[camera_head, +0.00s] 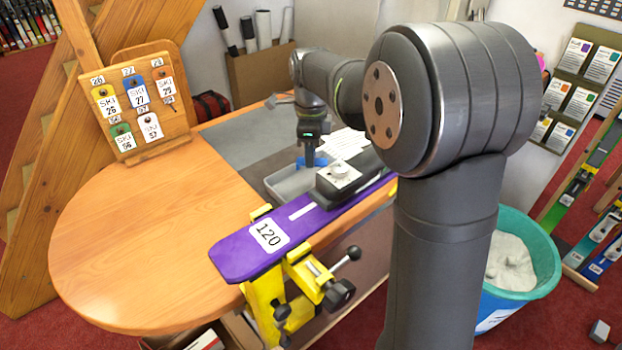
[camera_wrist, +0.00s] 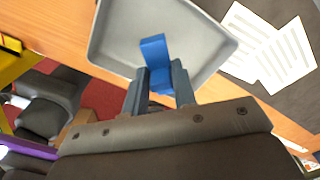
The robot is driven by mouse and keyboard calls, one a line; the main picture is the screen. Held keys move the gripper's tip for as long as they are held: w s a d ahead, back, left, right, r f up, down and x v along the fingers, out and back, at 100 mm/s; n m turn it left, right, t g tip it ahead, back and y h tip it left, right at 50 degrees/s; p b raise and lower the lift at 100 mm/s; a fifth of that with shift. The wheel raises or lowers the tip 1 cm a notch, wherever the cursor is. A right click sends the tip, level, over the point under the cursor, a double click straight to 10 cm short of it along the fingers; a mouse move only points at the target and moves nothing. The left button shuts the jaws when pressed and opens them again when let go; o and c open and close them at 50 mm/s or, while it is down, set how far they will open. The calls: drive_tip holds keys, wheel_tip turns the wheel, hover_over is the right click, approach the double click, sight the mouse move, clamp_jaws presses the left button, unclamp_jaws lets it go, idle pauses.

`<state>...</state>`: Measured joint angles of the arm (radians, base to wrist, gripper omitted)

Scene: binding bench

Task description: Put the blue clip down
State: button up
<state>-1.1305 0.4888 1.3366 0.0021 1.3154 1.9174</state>
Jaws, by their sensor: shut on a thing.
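My gripper (camera_head: 311,156) points down at the back of the bench, over a shallow grey tray (camera_head: 283,188). In the wrist view, the two fingers of the gripper (camera_wrist: 160,84) are shut on a blue clip (camera_wrist: 154,50). The clip juts out past the fingertips and shows against the floor of the tray (camera_wrist: 108,38). A bit of the blue clip (camera_head: 321,162) also shows beside the fingers in the head view. I cannot tell whether the clip touches the tray floor.
A purple ski (camera_head: 237,257) marked 120 lies in a yellow vise (camera_head: 265,296), with a dark binding with a white dial (camera_head: 340,172) by the tray. Printed sheets (camera_wrist: 268,45) lie beside the tray. A tag board (camera_head: 140,98) stands at left. The wooden bench top (camera_head: 150,235) is clear.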

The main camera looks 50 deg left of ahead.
drive_tip(key=shift+f, duration=3.35)
drive_tip(key=o, duration=1)
drive_tip(key=shift+f, duration=0.1)
wheel_tip(320, 180, up, 12)
drive_tip(key=shift+r, duration=0.15)
